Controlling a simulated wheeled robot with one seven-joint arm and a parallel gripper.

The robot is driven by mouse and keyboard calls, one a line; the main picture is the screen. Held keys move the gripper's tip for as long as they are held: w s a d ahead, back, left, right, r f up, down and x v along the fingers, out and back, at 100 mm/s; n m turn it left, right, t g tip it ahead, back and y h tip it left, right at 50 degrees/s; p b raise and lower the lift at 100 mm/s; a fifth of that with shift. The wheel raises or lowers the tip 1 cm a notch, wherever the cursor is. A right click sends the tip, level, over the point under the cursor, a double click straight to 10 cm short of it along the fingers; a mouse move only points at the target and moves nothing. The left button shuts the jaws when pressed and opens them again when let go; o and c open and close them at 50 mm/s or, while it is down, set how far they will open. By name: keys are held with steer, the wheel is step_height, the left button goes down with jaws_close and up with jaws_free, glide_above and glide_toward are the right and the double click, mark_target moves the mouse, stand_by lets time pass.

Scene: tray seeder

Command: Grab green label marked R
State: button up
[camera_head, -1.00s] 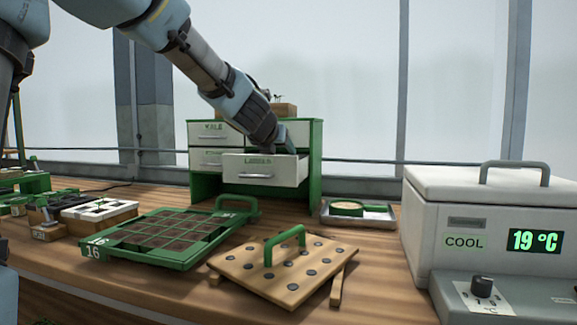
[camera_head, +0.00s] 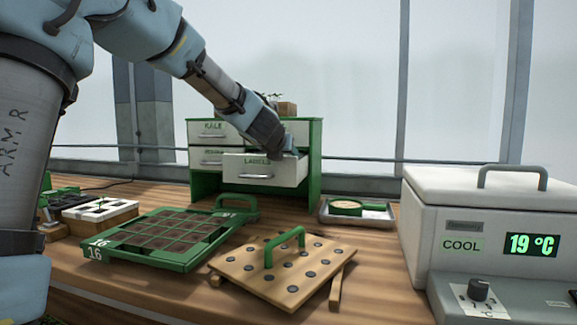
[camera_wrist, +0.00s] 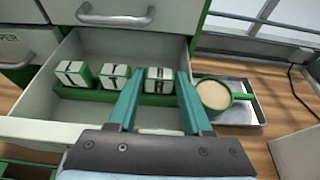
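The drawer marked LABELS (camera_head: 265,174) is pulled open from the cabinet (camera_head: 315,165). In the wrist view, three green-and-white label bundles stand in a row in the open drawer (camera_wrist: 62,132): the left bundle (camera_wrist: 73,75), the middle bundle (camera_wrist: 114,76) and the right bundle (camera_wrist: 159,79). Their dark marks are too small to read surely, so I cannot tell which bears R. My gripper (camera_wrist: 159,88) is open above the drawer, its teal fingers on either side of the right bundle in the picture. In the head view my gripper (camera_head: 290,146) is over the drawer, which hides the bundles.
A metal tray (camera_head: 378,216) with a round green-handled sieve stands right of the cabinet. In front are a green seed tray (camera_head: 178,264) and a wooden dibber board (camera_head: 250,268). A white cooler (camera_head: 425,205) stands at the right. Closed drawers surround the open one.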

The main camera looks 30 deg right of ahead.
jaws_close()
steer(key=shift+r, duration=0.15)
